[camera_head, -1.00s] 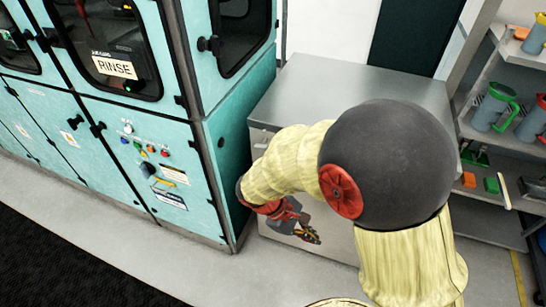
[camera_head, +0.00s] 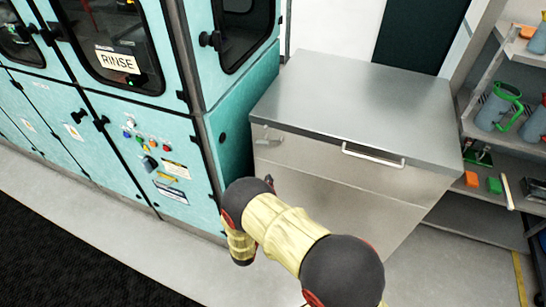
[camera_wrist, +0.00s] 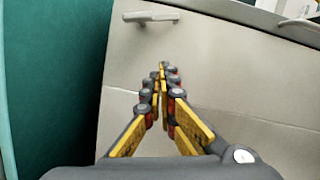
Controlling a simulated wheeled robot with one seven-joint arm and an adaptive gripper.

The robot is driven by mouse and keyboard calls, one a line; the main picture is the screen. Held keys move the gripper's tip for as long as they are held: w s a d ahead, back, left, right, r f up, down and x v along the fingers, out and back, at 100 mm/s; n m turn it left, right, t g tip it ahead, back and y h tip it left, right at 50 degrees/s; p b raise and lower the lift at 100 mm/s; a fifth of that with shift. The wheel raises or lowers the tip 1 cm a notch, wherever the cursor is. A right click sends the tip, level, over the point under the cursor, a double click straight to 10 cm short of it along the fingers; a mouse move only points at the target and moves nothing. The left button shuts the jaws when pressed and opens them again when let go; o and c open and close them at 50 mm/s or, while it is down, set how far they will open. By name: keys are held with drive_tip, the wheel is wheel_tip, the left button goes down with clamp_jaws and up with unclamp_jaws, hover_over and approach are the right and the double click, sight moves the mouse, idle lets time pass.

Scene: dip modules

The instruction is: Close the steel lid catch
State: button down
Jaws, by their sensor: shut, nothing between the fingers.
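The steel chest (camera_head: 330,190) stands beside the teal machine, with its lid (camera_head: 360,100) lying down flat on it. The lid catch (camera_head: 268,137) is a small steel piece at the left end of the chest's front, near the lid seam. In the wrist view what looks like the catch (camera_wrist: 150,16) is a short bar near the top. I cannot tell whether it is fastened. My gripper (camera_wrist: 162,68) is shut and empty, in front of the chest's front panel and below the catch, apart from it. In the head view my arm mostly hides the gripper.
A lid handle (camera_head: 373,156) sticks out at the middle of the lid's front edge. The teal machine (camera_head: 150,110) stands close on the left. A shelf rack (camera_head: 500,150) with jugs is on the right. Open floor lies in front.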

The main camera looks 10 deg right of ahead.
sight(269, 141)
drive_tip(key=b+x, duration=0.2)
drive_tip(key=x, duration=0.7)
drive_tip(key=shift+w+d+r+b, duration=0.1)
drive_tip(key=shift+w+d+b, duration=0.1)
drive_tip(key=shift+d+b, duration=0.1)
drive_tip(key=shift+w+a+r+b, duration=0.15)
drive_tip(key=shift+r, duration=0.55)
drive_tip(key=shift+w+a+r+b, duration=0.15)
drive_tip(key=shift+w+r, duration=0.05)
drive_tip(key=shift+r, duration=0.45)
drive_tip(key=shift+w+a+r+b, duration=0.15)
drive_tip(key=shift+r, duration=0.55)
